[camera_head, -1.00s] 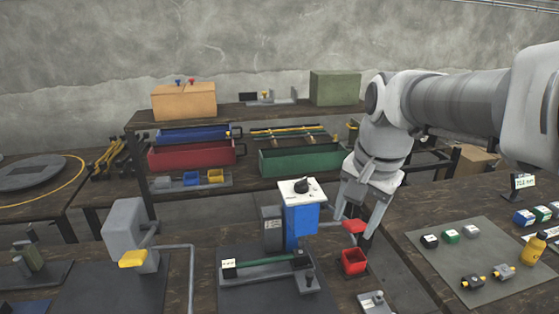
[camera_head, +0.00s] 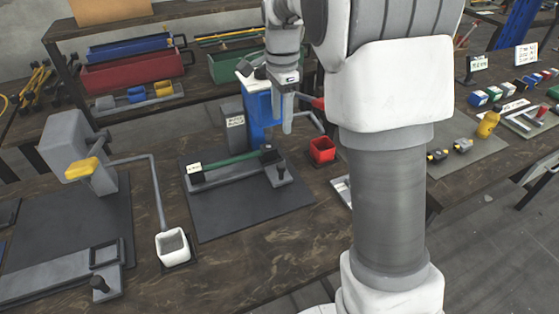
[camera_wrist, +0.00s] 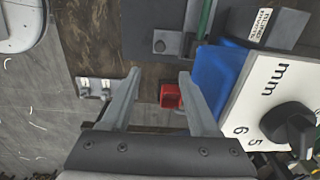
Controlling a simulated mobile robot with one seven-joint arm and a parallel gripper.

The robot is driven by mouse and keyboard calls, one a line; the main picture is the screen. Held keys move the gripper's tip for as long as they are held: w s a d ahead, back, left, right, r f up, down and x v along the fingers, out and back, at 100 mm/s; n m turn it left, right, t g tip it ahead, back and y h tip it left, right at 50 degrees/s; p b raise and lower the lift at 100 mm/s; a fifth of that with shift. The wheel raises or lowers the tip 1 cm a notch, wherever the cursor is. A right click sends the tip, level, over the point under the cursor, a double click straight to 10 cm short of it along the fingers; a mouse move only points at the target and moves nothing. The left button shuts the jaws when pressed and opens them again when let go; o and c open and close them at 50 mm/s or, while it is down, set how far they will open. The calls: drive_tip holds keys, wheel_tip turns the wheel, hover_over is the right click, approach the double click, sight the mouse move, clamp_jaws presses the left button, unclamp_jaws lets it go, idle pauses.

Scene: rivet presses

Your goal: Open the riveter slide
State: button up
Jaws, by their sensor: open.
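The blue riveter (camera_head: 260,108) stands on the far side of a dark mat, partly hidden by my arm. Its white top with a black dial (camera_wrist: 287,122) shows in the wrist view. The slide is a grey bar (camera_head: 228,172) with a green strip (camera_head: 230,163) lying in front of the riveter. A grey crosspiece with an upright knob (camera_head: 281,173) is at its right end; a grey block with a round knob (camera_wrist: 160,45) shows in the wrist view.
A red bin (camera_head: 322,149) stands right of the slide and shows between my fingers in the wrist view (camera_wrist: 171,97). Small blocks lie far right.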

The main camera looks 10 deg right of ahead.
sight(281, 165)
wheel_tip(281, 165, down, 15)
drive_tip(key=b, duration=0.2)
drive_tip(key=shift+r+b, duration=0.1)
drive_tip(key=shift+b, duration=0.25)
clamp_jaws()
idle(1.1)
